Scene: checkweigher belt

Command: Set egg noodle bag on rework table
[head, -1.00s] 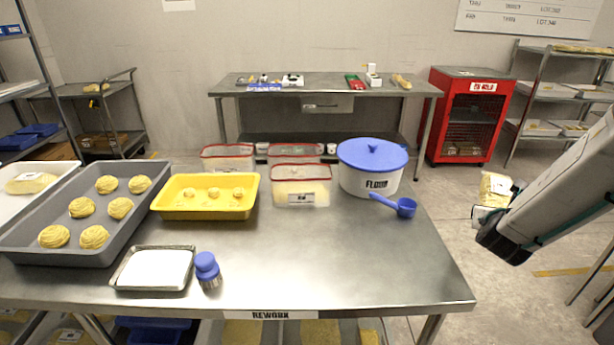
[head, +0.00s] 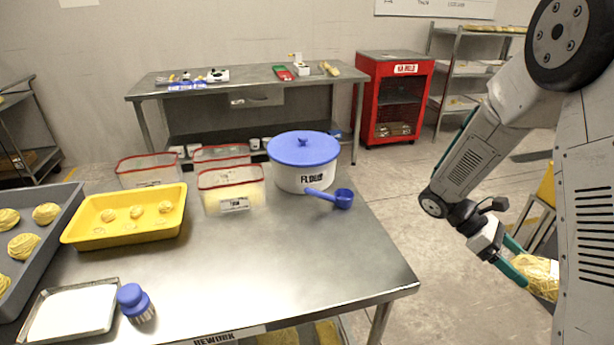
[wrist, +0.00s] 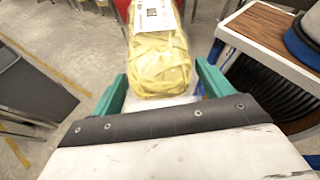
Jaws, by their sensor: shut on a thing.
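The egg noodle bag (wrist: 160,58) is a clear pack of yellow noodles with a white label. In the wrist view it sits between the green fingers of my gripper (wrist: 160,88), which is shut on it. In the head view my gripper (head: 516,262) holds the bag (head: 540,276) at the right, off the table and above the floor; my own body hides part of the bag. The rework table (head: 262,262) is the steel table in front, with a "REWORK" label on its front edge. My gripper is to the right of it, apart from it.
A red cabinet (head: 393,75) stands behind.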

